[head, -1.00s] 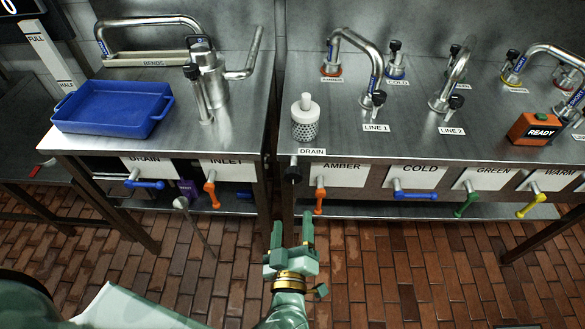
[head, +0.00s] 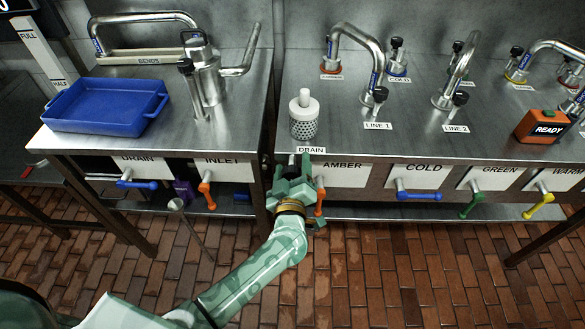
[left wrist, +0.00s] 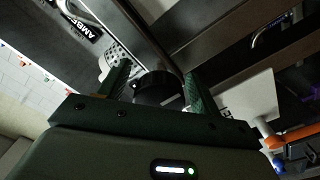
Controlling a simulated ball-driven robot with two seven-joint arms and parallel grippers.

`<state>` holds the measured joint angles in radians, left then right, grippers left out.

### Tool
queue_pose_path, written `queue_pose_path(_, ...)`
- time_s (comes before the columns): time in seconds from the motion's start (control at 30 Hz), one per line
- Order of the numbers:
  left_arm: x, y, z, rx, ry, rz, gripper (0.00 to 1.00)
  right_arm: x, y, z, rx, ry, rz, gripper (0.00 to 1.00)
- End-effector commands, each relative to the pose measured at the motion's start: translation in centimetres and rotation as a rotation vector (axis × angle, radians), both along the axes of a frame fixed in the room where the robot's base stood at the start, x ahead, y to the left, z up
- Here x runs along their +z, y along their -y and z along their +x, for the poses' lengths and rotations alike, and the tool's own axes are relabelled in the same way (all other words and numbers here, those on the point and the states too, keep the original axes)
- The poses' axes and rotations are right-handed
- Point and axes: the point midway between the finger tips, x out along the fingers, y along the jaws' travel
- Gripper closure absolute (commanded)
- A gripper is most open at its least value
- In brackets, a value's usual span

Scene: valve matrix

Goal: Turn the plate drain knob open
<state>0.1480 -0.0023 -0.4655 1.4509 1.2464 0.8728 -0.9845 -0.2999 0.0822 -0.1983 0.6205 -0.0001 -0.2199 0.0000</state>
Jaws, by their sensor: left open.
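The drain knob under the DRAIN label (head: 311,150) on the right-hand counter is black and round. It shows in the left wrist view (left wrist: 158,88) between the two green fingers, one on each side; I cannot tell whether they touch it. In the head view my left gripper (head: 293,167) is at the counter's front edge and hides most of the knob. This gripper is open around the knob. My right gripper is not in view.
An orange lever (head: 319,196) hangs just right of my left gripper. A blue lever (head: 417,195) is farther right. A perforated white-topped cylinder (head: 304,117) stands on the counter above. A blue tray (head: 105,107) sits on the left counter.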

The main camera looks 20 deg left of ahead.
Motion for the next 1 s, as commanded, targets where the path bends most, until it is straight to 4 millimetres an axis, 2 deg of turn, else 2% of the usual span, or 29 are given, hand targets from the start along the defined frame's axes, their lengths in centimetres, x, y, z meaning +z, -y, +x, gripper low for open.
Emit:
queue_pose_path(0.17,0.04,0.0,0.0,0.0,0.0,0.0,0.36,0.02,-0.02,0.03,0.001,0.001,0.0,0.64)
queue_pose_path(0.3,0.04,0.0,-0.02,0.001,0.001,0.0,0.75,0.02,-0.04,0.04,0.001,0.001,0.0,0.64)
queue_pose_path(0.33,0.04,0.0,-0.02,0.001,0.001,0.0,0.8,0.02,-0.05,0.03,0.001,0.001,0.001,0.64)
queue_pose_path(0.67,0.06,0.01,-0.05,0.001,0.009,-0.028,0.8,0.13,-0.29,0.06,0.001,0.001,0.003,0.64)
queue_pose_path(1.0,0.1,0.04,-0.06,0.001,0.064,-0.224,0.8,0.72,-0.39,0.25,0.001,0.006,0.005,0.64)
